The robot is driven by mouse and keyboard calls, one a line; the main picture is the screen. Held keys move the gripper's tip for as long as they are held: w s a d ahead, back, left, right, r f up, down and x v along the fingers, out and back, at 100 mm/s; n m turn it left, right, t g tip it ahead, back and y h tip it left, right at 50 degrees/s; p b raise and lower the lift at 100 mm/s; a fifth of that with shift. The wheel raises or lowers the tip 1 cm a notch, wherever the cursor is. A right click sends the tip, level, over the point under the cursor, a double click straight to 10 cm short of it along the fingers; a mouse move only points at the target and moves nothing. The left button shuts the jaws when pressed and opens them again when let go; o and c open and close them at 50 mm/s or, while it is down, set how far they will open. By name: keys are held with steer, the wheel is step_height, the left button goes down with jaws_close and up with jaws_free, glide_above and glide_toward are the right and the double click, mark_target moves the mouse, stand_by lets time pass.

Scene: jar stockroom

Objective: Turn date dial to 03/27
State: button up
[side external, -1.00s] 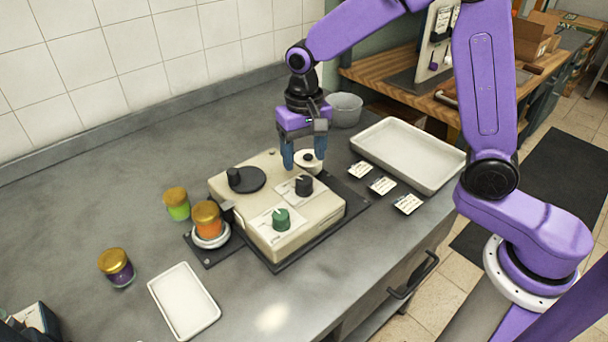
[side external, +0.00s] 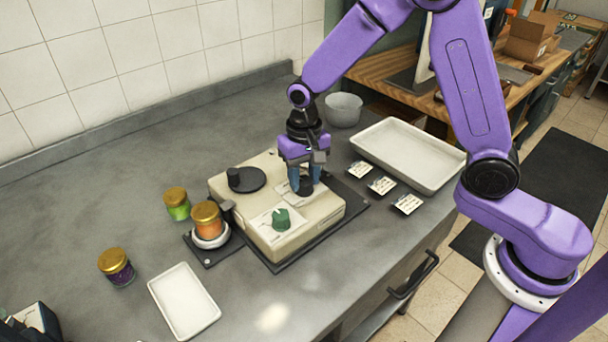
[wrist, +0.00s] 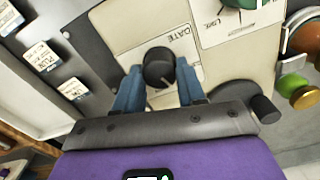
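The date dial is a black knob (side external: 305,190) on the cream machine (side external: 325,210); the wrist view shows its round top (wrist: 158,66) with a pale pointer line, beside a white plate (wrist: 184,48) lettered DATE. My gripper (side external: 304,183) is down over the knob. In the wrist view its blue fingers (wrist: 159,80) stand on either side of the knob, close against it, and look shut on it. The date scale marks are too small or covered to read, so I cannot tell the setting.
A green knob (side external: 281,218) on a LINE-like plate sits beside the dial. An orange jar (side external: 207,217) stands on the machine's left platform, with green (side external: 176,204) and purple (side external: 117,267) jars nearby. Label cards (side external: 382,186) and a large tray (side external: 410,153) lie right.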

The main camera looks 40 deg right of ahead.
mark_target(304, 181)
steer(key=shift+n, duration=0.3)
steer(key=n, duration=0.3)
steer(key=shift+n, duration=2.1)
steer(key=o, duration=1.1)
steer(key=shift+c, duration=0.2)
steer(key=shift+r, duration=0.15)
step_height(304, 181, up, 17)
steer(key=shift+s, duration=0.15)
